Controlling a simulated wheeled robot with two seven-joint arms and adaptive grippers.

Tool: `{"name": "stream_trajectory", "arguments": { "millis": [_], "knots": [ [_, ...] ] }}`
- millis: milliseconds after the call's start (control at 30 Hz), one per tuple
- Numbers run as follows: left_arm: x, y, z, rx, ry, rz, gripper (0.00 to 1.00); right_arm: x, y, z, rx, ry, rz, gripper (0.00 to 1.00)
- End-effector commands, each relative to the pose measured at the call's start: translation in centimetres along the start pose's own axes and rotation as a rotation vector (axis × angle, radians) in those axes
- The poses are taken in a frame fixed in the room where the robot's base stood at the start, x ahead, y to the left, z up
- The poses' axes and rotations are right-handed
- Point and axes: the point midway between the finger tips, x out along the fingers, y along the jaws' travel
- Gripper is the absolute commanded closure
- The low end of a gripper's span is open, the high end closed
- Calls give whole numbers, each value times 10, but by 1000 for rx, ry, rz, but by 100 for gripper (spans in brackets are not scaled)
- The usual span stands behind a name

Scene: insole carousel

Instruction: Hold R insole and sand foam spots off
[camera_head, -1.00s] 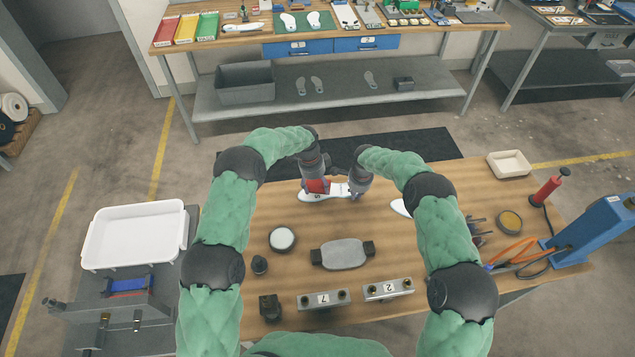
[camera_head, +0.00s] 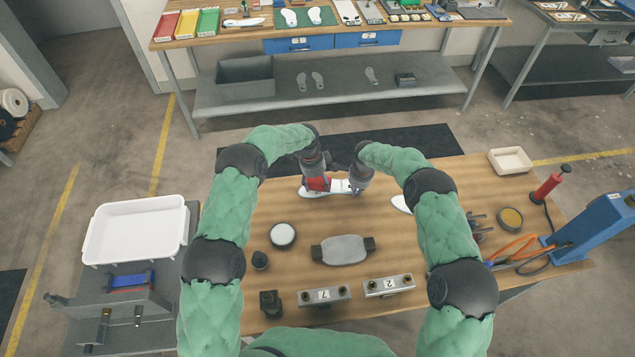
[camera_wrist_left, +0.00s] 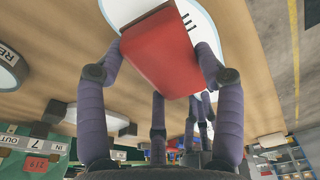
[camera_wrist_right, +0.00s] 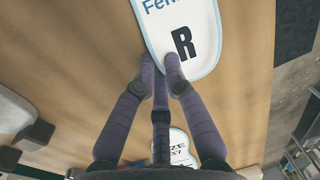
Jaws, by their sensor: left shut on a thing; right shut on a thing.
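A white insole (camera_head: 341,185) lies near the far edge of the wooden table. A black R shows on it in the right wrist view (camera_wrist_right: 200,35). My right gripper (camera_wrist_right: 160,68) is shut on the insole's near end, beside the R. My left gripper (camera_wrist_left: 160,62) is shut on a red block (camera_wrist_left: 158,50), held over the insole in the left wrist view. The block (camera_head: 317,184) is at the insole's left part in the head view. Its underside is hidden, so I cannot tell whether it touches. Small dark marks show beside the block; I cannot tell whether they are foam spots.
Another white insole (camera_head: 400,204) lies right of my right gripper, partly behind my arm. A grey pad (camera_head: 343,250), a round white-topped dish (camera_head: 282,235) and metal blocks numbered 7 (camera_head: 324,296) and 2 (camera_head: 389,287) stand nearer. A white tray (camera_head: 100,258) stands left.

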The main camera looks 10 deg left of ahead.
Motion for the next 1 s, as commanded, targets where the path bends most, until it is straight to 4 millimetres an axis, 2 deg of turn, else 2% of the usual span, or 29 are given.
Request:
{"name": "stream_trajectory", "arguments": {
  "millis": [33, 1000],
  "knots": [
    [0, 0, 0, 0, 0, 0, 79, 5, 4, 2, -2, -3, 9, 100],
    [13, 0, 2, 0, 0, 0, 79, 4, 4, 1, -1, -2, 8, 100]
  ]
}}
